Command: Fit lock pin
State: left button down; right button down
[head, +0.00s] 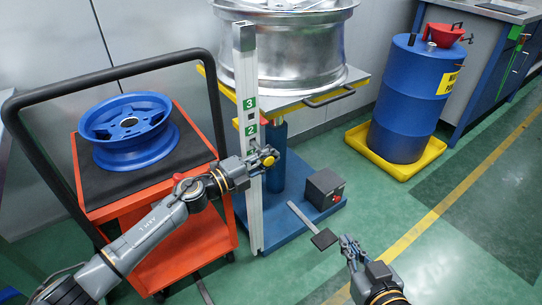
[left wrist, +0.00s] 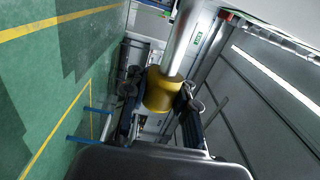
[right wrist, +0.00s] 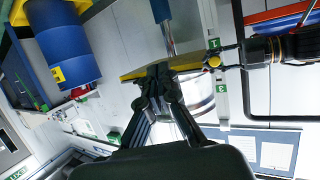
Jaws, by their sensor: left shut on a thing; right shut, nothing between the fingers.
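The lock pin has a yellow knob (head: 268,158) and, in the left wrist view, a yellow body (left wrist: 160,92) with a silver shaft running up. My left gripper (head: 262,160) is shut on it, in front of the upright silver post (head: 245,80). The post bears green number labels; one at the gripper's height is partly covered. The right wrist view also shows the knob (right wrist: 214,62) against the post (right wrist: 222,100), between labels 1 and 3. I cannot tell whether the shaft is in a hole. My right gripper (head: 350,245) is shut and empty, low at right.
A large silver wheel (head: 300,50) sits on the lift table (head: 330,97) behind the post. A blue rim (head: 128,130) lies on the orange cart (head: 110,207) at left. A blue drum (head: 405,105) stands in a yellow tray (head: 390,165).

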pick_arm(q)
jog(key=shift+p, duration=0.95)
jog(key=shift+y+p, duration=0.3)
jog(key=shift+p, duration=0.6)
pick_arm(e)
jog(key=shift+s+d+f+g+h, duration=0.65)
jog(key=shift+s+d+f+g, duration=0.65)
jog(key=shift+s+f+g, duration=1.65)
jog(key=shift+s+d+f+g+h, duration=0.65)
jog(key=shift+s+d+f+g, duration=0.95)
jog(key=shift+s, duration=2.25)
pick_arm(q)
jog(key=shift+w+y+p, duration=0.1)
jog(key=shift+y+p, duration=0.2)
jog(key=shift+p, duration=0.5)
jog(key=shift+y+p, duration=0.3)
jog(key=shift+p, duration=0.95)
pick_arm(e)
notch_tip(320, 180, down, 8)
jog(key=g, duration=0.1)
jog(key=shift+w+a+r+m+g, duration=0.15)
jog(key=shift+w+a+m+g, duration=0.15)
jog(key=shift+a+g, duration=0.1)
